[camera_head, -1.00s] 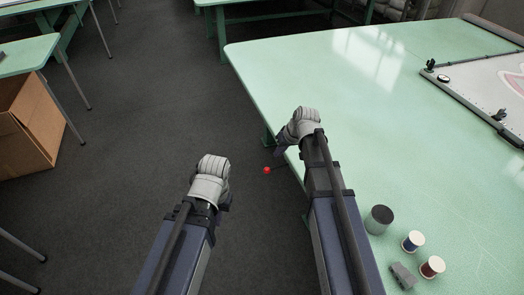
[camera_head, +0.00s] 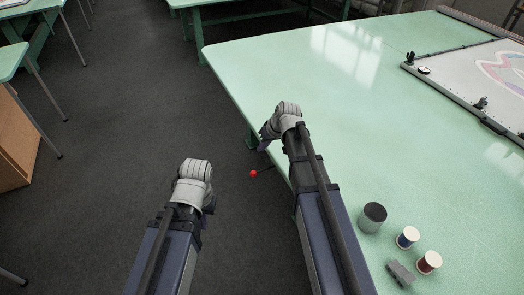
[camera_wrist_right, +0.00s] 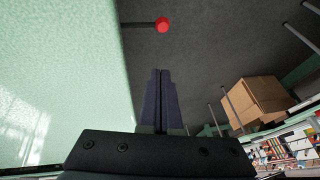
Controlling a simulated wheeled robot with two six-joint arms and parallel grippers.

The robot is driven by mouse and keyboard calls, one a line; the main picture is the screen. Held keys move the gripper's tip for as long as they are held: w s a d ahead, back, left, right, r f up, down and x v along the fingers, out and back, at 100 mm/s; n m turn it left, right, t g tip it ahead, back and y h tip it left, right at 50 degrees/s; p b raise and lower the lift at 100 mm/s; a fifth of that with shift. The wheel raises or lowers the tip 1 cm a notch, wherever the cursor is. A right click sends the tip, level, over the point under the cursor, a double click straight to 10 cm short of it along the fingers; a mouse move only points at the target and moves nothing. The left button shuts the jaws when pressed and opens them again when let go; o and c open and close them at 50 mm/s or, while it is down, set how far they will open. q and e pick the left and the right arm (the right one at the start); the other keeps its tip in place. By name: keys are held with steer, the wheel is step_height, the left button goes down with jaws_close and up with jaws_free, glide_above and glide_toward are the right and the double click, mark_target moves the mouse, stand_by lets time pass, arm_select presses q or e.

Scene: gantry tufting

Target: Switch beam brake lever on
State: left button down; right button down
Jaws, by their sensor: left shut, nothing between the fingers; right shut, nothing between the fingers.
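The brake lever shows as a thin dark rod with a red ball knob (camera_head: 253,174) at the left edge of the green table, over the dark floor. In the right wrist view the red knob (camera_wrist_right: 163,24) lies beyond the fingertips, on a rod from the table side. My right gripper (camera_head: 264,144) is at the table edge, just above the knob in the head view; its fingers (camera_wrist_right: 161,72) are shut, empty and apart from the knob. My left gripper (camera_head: 210,206) is over the floor, left of the knob, shut and empty; its fingers are mostly hidden behind its wrist.
The green table (camera_head: 330,110) fills the right side. A dark cup (camera_head: 372,217), thread spools (camera_head: 408,237) and a small grey block (camera_head: 401,274) stand near my right arm. A framed fabric panel (camera_head: 480,75) lies at the far right.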

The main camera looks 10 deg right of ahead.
steer(key=b, duration=0.8)
glide_above(264, 170)
steer(key=w+a, duration=0.1)
steer(key=a, duration=0.2)
step_height(264, 170, down, 9)
steer(key=shift+s+a+f+b, duration=0.1)
steer(key=shift+s+f+b, duration=0.1)
steer(key=shift+f+b, duration=0.3)
steer(key=shift+s+a+f+b, duration=0.1)
steer(key=shift+s+f+b, duration=0.1)
steer(key=shift+f+b, duration=0.25)
steer(key=shift+s+a+f+b, duration=0.1)
steer(key=shift+s+f+b, duration=0.25)
steer(key=shift+b, duration=0.15)
